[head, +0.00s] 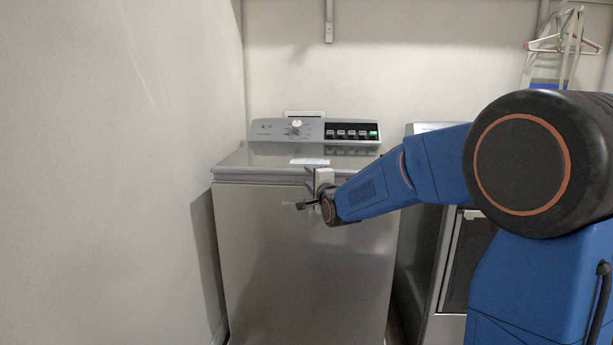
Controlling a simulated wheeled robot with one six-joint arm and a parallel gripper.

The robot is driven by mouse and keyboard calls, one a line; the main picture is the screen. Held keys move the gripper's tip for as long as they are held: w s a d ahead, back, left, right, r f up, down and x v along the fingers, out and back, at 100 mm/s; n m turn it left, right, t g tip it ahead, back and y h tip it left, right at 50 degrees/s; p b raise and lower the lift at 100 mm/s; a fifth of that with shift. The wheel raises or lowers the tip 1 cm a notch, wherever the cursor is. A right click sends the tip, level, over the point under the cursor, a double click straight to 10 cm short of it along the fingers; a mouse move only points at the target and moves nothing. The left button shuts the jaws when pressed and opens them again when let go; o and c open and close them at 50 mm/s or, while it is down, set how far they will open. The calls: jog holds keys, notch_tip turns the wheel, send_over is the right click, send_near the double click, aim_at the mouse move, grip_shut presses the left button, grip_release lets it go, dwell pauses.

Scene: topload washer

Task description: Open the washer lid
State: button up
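The washer (300,265) is a grey top-load machine standing in the middle of the head view. Its lid (262,157) lies flat and looks closed. The control panel (300,130) with a knob and a row of buttons rises at the back. My gripper (306,189) is at the lid's front edge, right of the middle. Its fingers are small and dark against the washer, and I cannot tell whether they touch the lid. Part of the gripper is hidden by my blue arm, which reaches in from the right.
A plain wall (110,170) runs close along the washer's left side. A second appliance (466,265) with a dark door stands to the right, partly hidden by my arm. White hangers (563,46) hang at the upper right.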

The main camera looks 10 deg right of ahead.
aim_at(306, 173)
jog(key=shift+w+a, duration=0.15)
jog(key=shift+w, duration=1.75)
grip_shut()
